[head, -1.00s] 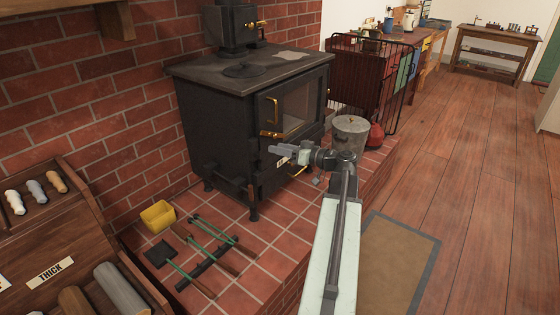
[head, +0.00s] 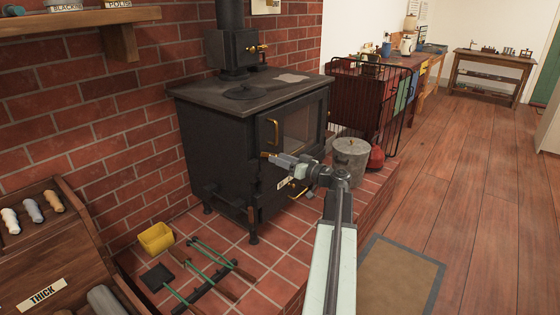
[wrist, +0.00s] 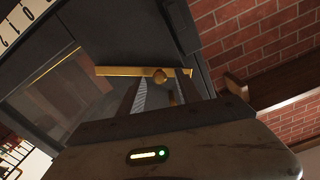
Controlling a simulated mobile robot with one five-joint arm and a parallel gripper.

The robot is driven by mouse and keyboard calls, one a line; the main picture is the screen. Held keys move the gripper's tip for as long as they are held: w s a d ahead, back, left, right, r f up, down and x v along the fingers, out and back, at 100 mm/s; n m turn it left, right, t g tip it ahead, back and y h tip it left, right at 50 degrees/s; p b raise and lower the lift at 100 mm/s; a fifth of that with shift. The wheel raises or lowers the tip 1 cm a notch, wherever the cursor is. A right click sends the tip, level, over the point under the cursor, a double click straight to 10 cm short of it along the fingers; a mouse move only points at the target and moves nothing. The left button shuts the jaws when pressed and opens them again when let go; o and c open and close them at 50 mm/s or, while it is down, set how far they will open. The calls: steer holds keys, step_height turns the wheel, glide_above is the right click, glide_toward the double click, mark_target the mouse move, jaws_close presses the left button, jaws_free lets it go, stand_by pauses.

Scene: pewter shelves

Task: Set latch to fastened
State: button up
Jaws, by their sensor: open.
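The latch (wrist: 120,71) is a brass bar with a round knob on the black stove's door. In the wrist view it lies across the picture just beyond my fingertips, with its longer part to the left. In the head view only a short piece of the latch (head: 265,154) shows beside my gripper (head: 280,160). My gripper in the wrist view (wrist: 163,82) is open, one finger on each side of the knob. I cannot tell whether the fingers touch the latch.
The stove (head: 225,140) stands on a tiled hearth against brick. A metal bucket (head: 350,160) stands right of the stove. Fire tools and a yellow box (head: 156,238) lie at front left.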

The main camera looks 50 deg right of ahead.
jaws_close()
stand_by(1.3)
